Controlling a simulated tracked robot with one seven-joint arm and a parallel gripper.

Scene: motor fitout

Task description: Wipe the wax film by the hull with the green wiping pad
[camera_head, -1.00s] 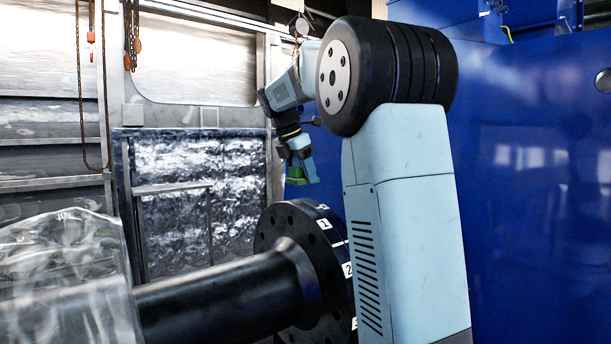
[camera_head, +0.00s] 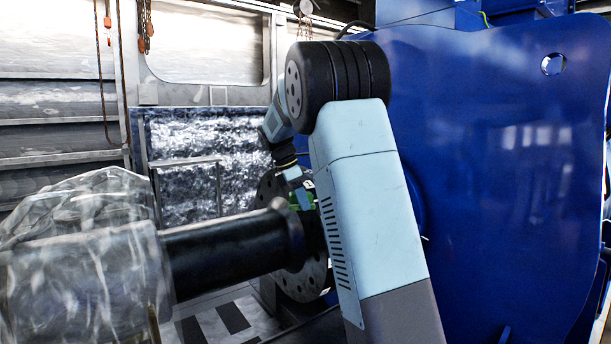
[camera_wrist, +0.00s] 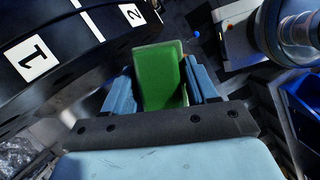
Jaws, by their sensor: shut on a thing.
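My gripper (camera_wrist: 163,85) is shut on the green wiping pad (camera_wrist: 160,72), which sits between its two light-blue fingers in the wrist view. In the head view the green pad (camera_head: 303,201) shows as a small patch beside the black flange (camera_head: 300,280), with my arm partly in front. I cannot tell whether the pad touches the flange. In the wrist view the flange rim (camera_wrist: 75,40), with white labels 1 and 2, lies to the upper left of the pad. I cannot make out the wax film in either view.
A black shaft (camera_head: 225,247) runs left from the flange to a part under clear plastic wrap (camera_head: 85,255). A large blue housing (camera_head: 490,180) fills the right. In the wrist view a pale box (camera_wrist: 237,35) and a cylindrical part (camera_wrist: 297,30) stand at upper right.

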